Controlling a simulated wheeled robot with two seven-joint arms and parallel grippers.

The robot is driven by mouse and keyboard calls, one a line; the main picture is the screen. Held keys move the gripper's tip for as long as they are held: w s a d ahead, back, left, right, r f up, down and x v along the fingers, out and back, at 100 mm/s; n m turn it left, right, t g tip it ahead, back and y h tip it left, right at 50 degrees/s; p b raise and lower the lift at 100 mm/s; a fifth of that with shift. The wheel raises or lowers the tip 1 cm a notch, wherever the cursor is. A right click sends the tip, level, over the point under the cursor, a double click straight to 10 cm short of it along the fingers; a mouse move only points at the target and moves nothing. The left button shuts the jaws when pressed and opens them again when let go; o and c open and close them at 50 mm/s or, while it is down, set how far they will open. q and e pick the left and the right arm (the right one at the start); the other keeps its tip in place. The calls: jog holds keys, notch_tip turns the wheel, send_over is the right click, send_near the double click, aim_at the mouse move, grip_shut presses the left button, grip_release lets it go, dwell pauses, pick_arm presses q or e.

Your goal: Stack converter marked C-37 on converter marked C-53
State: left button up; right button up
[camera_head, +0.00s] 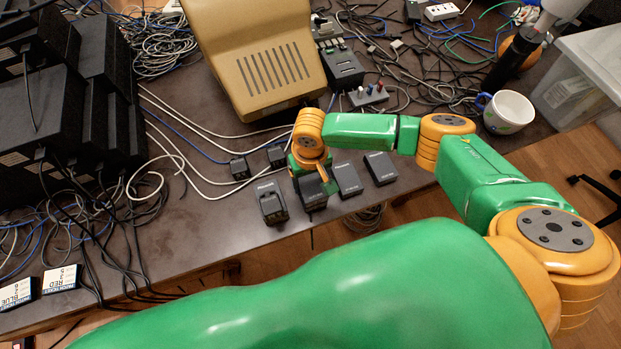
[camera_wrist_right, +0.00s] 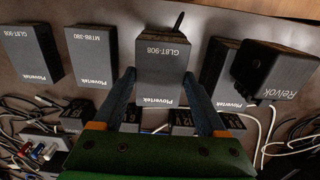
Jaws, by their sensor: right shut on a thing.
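No C-37 or C-53 mark is readable, so I cannot tell which converters these are. My right gripper (camera_head: 309,176) is shut on a dark grey box-shaped converter (camera_head: 314,196), among other converters at the desk's front edge. In the right wrist view the gripper (camera_wrist_right: 160,88) has one finger on each side of this converter (camera_wrist_right: 164,72), printed GL8T-908 and Plovertek. My left gripper is out of view.
A beige device (camera_head: 262,65) stands behind, with a white mug (camera_head: 508,111) to the right and black units (camera_head: 60,110) to the left. Loose cables cross the desk. The front-left desk surface (camera_head: 215,235) is clear.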

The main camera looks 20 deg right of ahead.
aim_at(311, 185)
jog(key=o, duration=1.6)
jog(key=shift+a+f, duration=0.1)
jog(key=shift+r, duration=0.25)
notch_tip(311, 185, up, 12)
jog(key=shift+f+p, duration=0.1)
jog(key=shift+p, duration=0.25)
jog(key=shift+s, duration=0.15)
